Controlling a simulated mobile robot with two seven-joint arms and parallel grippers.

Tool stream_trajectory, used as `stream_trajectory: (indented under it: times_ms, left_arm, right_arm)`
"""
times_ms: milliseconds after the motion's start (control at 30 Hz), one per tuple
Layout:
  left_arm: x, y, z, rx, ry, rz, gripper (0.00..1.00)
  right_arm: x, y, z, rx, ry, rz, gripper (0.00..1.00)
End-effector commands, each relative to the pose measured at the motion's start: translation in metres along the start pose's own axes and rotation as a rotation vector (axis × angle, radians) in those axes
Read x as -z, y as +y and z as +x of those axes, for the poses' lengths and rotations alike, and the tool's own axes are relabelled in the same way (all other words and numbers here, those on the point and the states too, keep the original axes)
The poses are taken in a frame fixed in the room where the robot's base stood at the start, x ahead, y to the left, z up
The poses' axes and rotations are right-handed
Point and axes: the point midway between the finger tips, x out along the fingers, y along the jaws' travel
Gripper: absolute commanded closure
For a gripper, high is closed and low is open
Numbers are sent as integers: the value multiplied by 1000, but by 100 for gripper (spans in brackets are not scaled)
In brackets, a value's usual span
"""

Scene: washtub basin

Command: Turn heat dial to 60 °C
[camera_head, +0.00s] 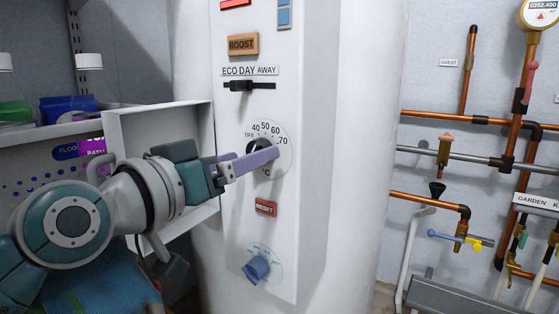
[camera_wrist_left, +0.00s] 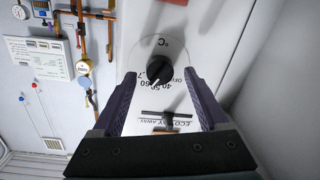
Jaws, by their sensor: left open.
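The heat dial (camera_head: 255,146) is a black knob on a round scale marked OFF, 40, 50, 60, 70 and °C, on the white front panel. In the left wrist view the knob (camera_wrist_left: 160,69) appears upside down, between and slightly beyond my two fingertips. My left gripper (camera_head: 264,160) is at the dial, its purple fingers partly covering the knob and lower scale in the head view. In the left wrist view the gripper (camera_wrist_left: 159,75) is open, with a gap on each side of the knob. I cannot tell the exact setting. My right gripper is out of view.
Above the dial are a black ECO DAY AWAY slider (camera_head: 248,85) and a BOOST button (camera_head: 243,44). Below are a red RESET button (camera_head: 265,207) and a blue knob (camera_head: 257,269).

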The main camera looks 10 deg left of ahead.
Motion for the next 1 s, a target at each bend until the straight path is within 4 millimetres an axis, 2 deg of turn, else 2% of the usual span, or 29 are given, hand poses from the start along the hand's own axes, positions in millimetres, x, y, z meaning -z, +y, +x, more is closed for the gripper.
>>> stream_trajectory:
  times_ms: [200, 400, 600, 1000]
  left_arm:
    - [2, 1, -43, 0, -5, 1, 23]
    - [1, 0, -73, 0, -4, 1, 23]
    - [1, 0, -85, -1, -1, -1, 23]
    - [0, 0, -85, -1, -1, -2, 23]
  right_arm:
    - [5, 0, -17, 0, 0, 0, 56]
    - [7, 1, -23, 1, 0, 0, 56]
    - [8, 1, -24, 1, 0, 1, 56]
    - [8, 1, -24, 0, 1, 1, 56]
